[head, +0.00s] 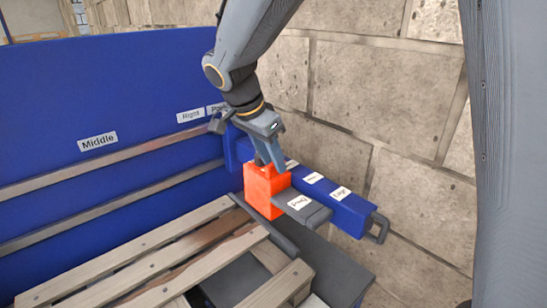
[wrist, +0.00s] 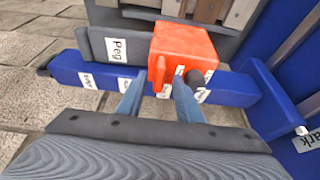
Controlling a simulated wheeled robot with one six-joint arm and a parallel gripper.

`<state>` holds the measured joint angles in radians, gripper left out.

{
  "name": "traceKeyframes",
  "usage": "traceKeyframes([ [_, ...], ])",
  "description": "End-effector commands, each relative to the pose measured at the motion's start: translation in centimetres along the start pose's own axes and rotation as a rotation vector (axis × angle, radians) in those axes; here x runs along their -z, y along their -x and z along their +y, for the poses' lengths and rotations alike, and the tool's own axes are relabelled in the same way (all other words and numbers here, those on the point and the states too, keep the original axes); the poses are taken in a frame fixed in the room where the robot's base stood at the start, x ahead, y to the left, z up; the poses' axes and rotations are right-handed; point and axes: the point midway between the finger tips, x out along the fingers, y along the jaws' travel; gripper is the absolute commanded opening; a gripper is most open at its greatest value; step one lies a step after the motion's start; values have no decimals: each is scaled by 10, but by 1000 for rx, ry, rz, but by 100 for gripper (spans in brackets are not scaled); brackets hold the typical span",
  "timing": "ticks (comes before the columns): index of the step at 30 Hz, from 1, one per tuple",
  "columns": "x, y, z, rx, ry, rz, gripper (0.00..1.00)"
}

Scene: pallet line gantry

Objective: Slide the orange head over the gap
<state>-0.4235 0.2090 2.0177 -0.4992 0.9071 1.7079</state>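The orange head (head: 257,187) is a block seated across a blue beam (head: 352,213) and a grey bar (head: 317,214) labelled "Peg". In the wrist view the orange head (wrist: 188,45) is right of the "Peg" label, with a small orange lug towards me and a dark round knob (wrist: 194,77) beside it. My gripper (head: 269,163) is just above the head. In the wrist view my gripper (wrist: 158,84) has its two blue fingers apart, tips near the lug and knob. Contact is unclear. The gap is not clearly identifiable.
The blue beam carries several white labels and ends in a dark handle (head: 379,228). A blue panel (head: 90,105) with a "Middle" label stands left. Wooden pallet slats (head: 160,265) lie in front. A stone block wall (head: 365,85) rises close behind the beam.

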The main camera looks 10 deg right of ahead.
Motion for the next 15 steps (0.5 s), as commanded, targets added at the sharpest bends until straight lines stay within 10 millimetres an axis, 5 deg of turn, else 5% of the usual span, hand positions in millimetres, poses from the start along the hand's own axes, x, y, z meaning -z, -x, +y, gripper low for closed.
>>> traceKeyframes([
  [12,1,-12,1,-2,-3,-1,33],
  [15,1,-11,1,-2,-3,-1,16],
])
